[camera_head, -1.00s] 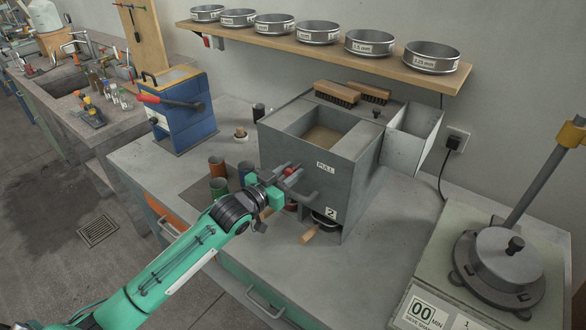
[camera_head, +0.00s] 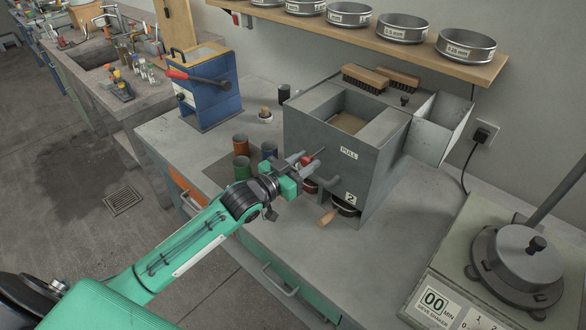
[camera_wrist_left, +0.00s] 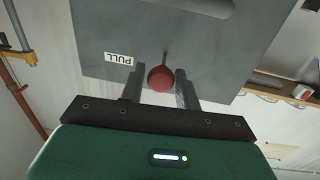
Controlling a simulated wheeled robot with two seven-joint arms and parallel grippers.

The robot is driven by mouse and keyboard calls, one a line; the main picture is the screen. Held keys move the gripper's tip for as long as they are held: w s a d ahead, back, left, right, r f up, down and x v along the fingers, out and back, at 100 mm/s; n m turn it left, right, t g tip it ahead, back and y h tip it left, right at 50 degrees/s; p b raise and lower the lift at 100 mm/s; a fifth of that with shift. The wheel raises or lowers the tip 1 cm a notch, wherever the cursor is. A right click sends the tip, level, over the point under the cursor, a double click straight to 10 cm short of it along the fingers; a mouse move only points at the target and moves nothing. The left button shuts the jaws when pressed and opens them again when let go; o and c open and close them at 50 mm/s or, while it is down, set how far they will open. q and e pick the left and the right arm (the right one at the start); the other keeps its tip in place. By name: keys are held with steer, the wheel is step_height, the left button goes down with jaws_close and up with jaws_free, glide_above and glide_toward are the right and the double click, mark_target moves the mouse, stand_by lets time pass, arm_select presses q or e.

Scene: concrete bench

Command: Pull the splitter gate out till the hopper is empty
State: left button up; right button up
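The grey splitter box (camera_head: 345,170) stands on the bench, with a PULL label on its front. Its open-topped hopper holds brown grainy material (camera_head: 347,122). The gate's red knob (camera_head: 308,160) sits on a thin rod coming out of the front face. My left gripper (camera_head: 306,166) is at this knob. My right gripper is not in view.
A wood-handled pan (camera_head: 342,208) sits under the splitter's front. Coloured cups (camera_head: 241,146) stand to its left. A blue box with a red lever (camera_head: 207,95) is further left, a sieve shaker (camera_head: 512,270) at right. Sieves (camera_head: 402,28) line the shelf. The front bench is clear.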

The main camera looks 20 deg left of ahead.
arm_select(q)
steer(key=b+v, duration=0.3)
steer(key=v, duration=1)
steer(key=shift+s+a, duration=0.15)
steer(key=shift+s, duration=0.2)
